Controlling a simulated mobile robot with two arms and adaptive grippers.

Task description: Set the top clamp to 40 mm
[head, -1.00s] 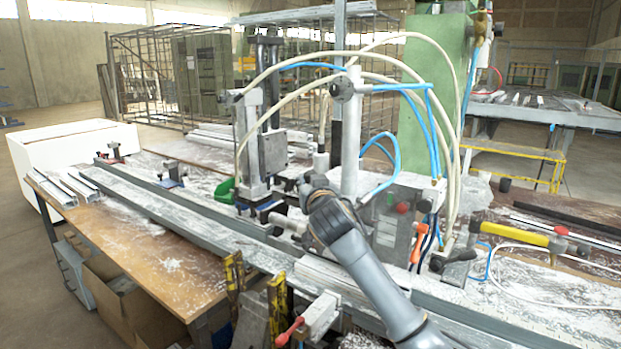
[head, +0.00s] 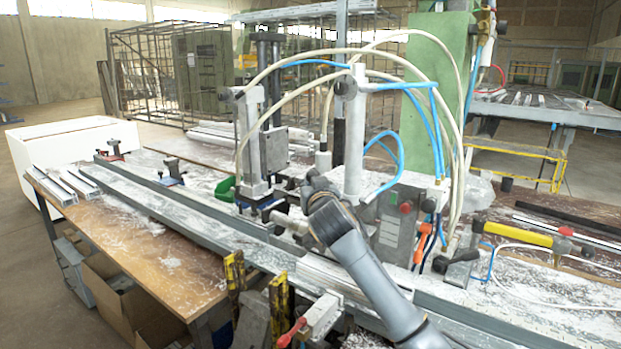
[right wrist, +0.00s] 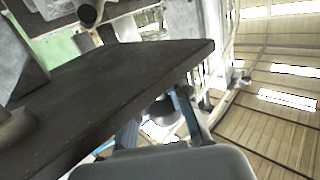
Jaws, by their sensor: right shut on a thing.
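The clamp machine stands on the bench, with an upright grey clamp unit (head: 252,145) and a silver post (head: 352,150) with a dark knob near its top. I cannot tell which part is the top clamp, and no scale is readable. My right gripper comes in from the lower right and reaches in between the unit and the post; my wrist hides its fingertips in the head view. In the right wrist view my right gripper (right wrist: 160,118) is shut on a pale rounded part (right wrist: 162,112), beneath a dark flat plate (right wrist: 110,80). My left gripper is out of view.
Pale and blue hoses (head: 400,75) arch over the machine. A control box (head: 400,215) stands right of the post. A long grey rail (head: 170,205) runs along the bench. A yellow-handled tool (head: 520,235) lies at the right. The bench's left front (head: 150,250) is fairly clear.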

